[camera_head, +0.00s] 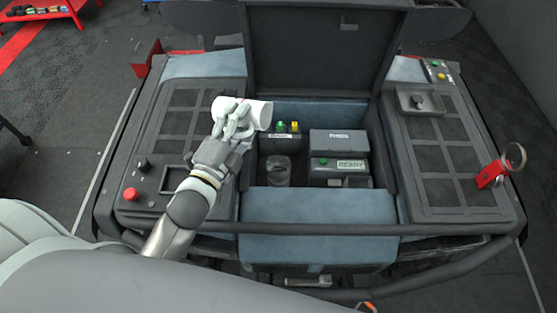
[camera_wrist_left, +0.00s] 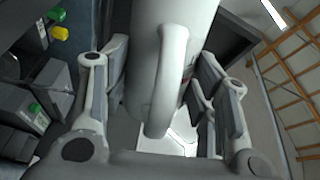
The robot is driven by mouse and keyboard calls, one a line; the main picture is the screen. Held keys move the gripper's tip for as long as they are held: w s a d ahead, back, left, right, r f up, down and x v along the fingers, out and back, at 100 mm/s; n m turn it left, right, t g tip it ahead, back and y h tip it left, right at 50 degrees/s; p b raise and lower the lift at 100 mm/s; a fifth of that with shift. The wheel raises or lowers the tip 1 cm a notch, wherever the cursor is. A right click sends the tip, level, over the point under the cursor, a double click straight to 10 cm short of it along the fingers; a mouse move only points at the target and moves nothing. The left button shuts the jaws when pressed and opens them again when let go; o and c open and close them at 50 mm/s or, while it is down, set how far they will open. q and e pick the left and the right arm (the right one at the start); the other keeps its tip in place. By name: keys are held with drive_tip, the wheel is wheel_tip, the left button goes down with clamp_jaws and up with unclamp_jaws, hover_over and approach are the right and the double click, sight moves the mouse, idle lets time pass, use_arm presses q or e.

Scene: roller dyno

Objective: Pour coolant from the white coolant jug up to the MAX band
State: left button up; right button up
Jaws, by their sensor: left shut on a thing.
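The white coolant jug (camera_head: 258,113) is in my left gripper (camera_head: 234,123), held above the left edge of the open bay. It lies tilted well over toward its side, its wide end pointing right. In the left wrist view the jug (camera_wrist_left: 145,60) and its handle (camera_wrist_left: 172,70) sit between the fingers of my left gripper (camera_wrist_left: 160,75). A dark, clear-walled round container (camera_head: 278,171) stands in the bay, below and right of the jug. A MAX band and any liquid level are too small to make out. My right gripper is out of view.
The bay also holds a FUSES box (camera_head: 339,142), a unit reading READY (camera_head: 350,163), and green and yellow caps (camera_head: 287,126). The raised lid (camera_head: 315,50) stands behind. A red button (camera_head: 131,194) is on the left panel, a red tag with a ring (camera_head: 490,174) on the right.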

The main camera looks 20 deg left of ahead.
use_arm(q)
drive_tip(key=shift+s+a+f+m, duration=0.1)
drive_tip(key=shift+a+f+m, duration=0.05)
drive_tip(key=shift+a+m, duration=0.15)
idle(0.9)
drive_tip(key=n+p, duration=0.1)
drive_tip(key=n, duration=0.1)
drive_tip(key=r+n+p, duration=0.1)
drive_tip(key=a+r+n+p, duration=0.1)
drive_tip(key=n, duration=0.1)
drive_tip(key=shift+r+n, duration=0.1)
drive_tip(key=shift+n, duration=0.2)
idle(1.7)
